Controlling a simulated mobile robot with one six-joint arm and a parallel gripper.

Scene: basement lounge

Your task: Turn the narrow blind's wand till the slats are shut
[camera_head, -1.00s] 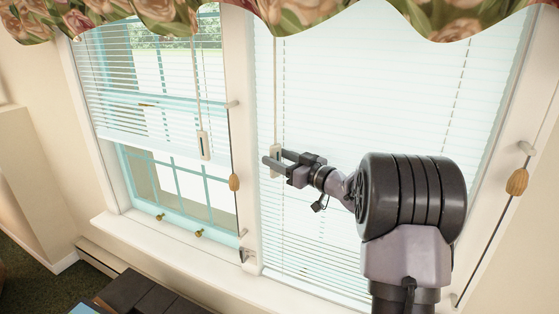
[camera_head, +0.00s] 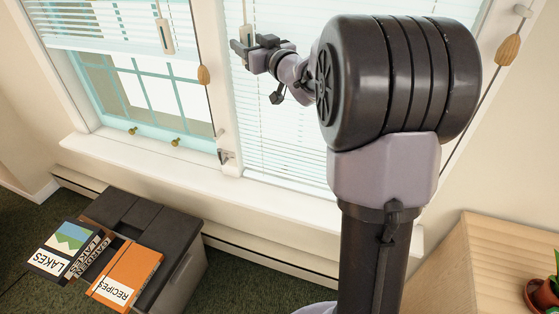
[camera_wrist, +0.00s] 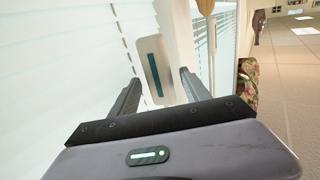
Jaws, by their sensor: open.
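Two blinds hang side by side. The left blind (camera_head: 105,38) looks narrower and is partly raised; its wand's pale handle (camera_head: 165,38) hangs at its right edge. The right blind (camera_head: 262,125) hangs lower, with thin light gaps between its lower slats. Its wand's handle (camera_head: 247,33) is at its left edge, by my gripper (camera_head: 240,45). In the wrist view, a pale handle with a dark slot (camera_wrist: 153,68) shows between the spread fingers of my gripper (camera_wrist: 160,80). The fingers are open; whether either touches the handle is unclear.
A cord with a wooden tassel (camera_head: 204,75) hangs between the windows, above a metal cleat (camera_head: 225,156). Another tassel (camera_head: 509,50) hangs at right. The sill (camera_head: 160,166) runs below. A dark cabinet (camera_head: 185,225) bears books; a wooden top (camera_head: 480,262) holds a potted plant.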

